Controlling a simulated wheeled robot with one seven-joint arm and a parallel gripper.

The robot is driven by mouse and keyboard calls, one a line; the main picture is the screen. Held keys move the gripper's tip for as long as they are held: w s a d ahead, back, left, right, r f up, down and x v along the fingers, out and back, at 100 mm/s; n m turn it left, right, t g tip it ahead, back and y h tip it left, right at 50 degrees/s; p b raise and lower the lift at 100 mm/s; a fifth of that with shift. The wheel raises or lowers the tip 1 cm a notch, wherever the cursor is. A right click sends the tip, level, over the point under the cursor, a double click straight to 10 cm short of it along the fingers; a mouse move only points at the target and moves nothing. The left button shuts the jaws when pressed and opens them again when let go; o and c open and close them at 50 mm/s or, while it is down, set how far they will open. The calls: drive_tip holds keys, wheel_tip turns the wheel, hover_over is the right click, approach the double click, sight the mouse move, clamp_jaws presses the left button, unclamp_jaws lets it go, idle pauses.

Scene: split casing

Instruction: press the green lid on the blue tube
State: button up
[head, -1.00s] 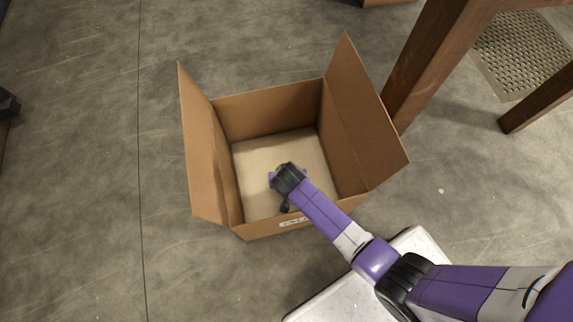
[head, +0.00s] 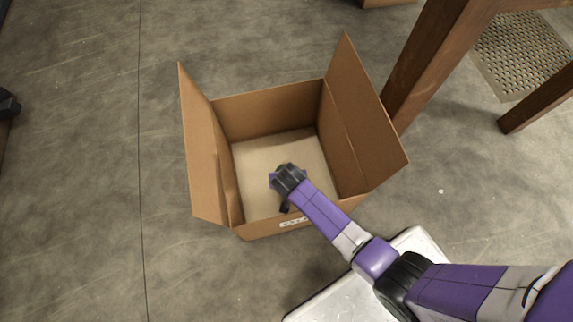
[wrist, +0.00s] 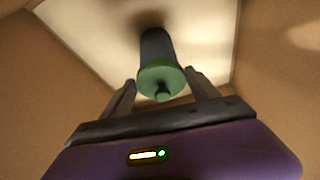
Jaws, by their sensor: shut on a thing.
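The green lid (wrist: 162,82), round with a small knob, is in the middle of the wrist view. The dark blue tube (wrist: 157,43) shows just behind it, in line with it, over the pale floor of the box. The lid covers the tube's near end in this view, and I cannot tell whether it is fully seated. My gripper (wrist: 161,78) is shut on the lid, one finger on each side. In the head view my own wrist, inside the box, hides the lid and tube.
The open cardboard box (head: 268,113) surrounds my gripper with walls on all sides. Its left flap (head: 198,150) and right flap (head: 366,115) stand up. A wooden leg (head: 425,60) is close behind the right flap.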

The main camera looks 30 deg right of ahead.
idle(0.9)
drive_tip(key=o, duration=1.4)
drive_tip(key=shift+o, duration=0.5)
drive_tip(key=shift+r+p, duration=3.5)
drive_tip(key=shift+p, duration=0.15)
drive_tip(key=shift+c, duration=0.2)
clamp_jaws()
